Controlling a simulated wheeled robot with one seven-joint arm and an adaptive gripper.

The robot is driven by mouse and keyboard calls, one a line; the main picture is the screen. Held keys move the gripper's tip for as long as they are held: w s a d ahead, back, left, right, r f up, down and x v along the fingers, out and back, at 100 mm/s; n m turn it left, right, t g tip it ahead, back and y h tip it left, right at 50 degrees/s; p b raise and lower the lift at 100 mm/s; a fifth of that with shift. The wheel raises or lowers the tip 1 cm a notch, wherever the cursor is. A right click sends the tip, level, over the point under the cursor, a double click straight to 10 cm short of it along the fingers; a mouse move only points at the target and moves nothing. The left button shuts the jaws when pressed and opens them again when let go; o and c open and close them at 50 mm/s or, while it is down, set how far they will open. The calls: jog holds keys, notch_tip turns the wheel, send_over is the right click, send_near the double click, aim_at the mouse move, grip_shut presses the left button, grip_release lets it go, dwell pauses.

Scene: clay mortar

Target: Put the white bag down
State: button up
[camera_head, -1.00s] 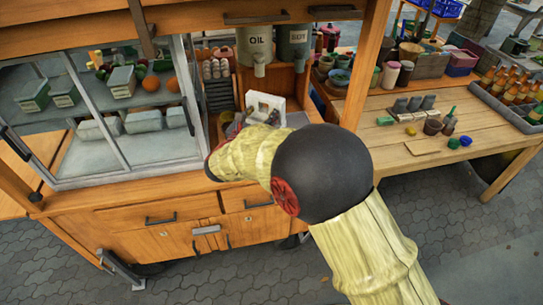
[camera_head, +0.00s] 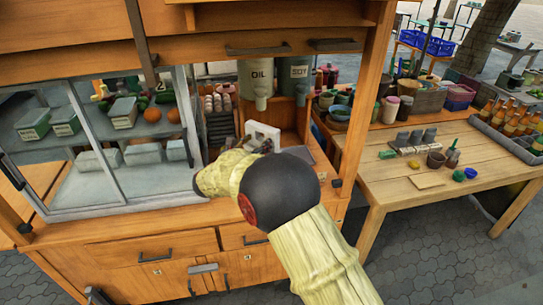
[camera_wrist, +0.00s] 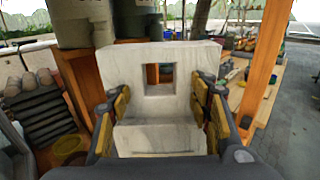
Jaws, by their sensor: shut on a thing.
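The white bag (camera_wrist: 158,132) is a pale, block-like shape with a square handle hole near its top. In the wrist view it stands upright between the two yellow-padded fingers of my gripper (camera_wrist: 160,112), which are shut on it from both sides. In the head view the white bag (camera_head: 263,134) shows just beyond my wrist, over the cart's counter below the oil and soy dispensers. My arm hides most of the gripper there. I cannot tell whether the bag's bottom touches the counter.
The oil dispenser (camera_head: 258,82) and soy dispenser (camera_head: 295,78) hang behind the bag. A glass display case (camera_head: 110,150) stands left. A wooden post (camera_head: 368,85) rises right, before a side table (camera_head: 405,190) with bottles and cups. A yellow container (camera_wrist: 68,150) sits left of the gripper.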

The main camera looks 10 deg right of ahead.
jog(key=w+d+f+b, duration=0.2)
jog(key=w+d+f, duration=0.2)
jog(key=f, duration=0.5)
jog(key=shift+w+d+f+b, duration=0.3)
jog(key=shift+w, duration=0.25)
jog(key=shift+f, duration=0.2)
jog(key=o, duration=1)
jog(key=shift+b, duration=0.3)
jog(key=shift+o, duration=0.8)
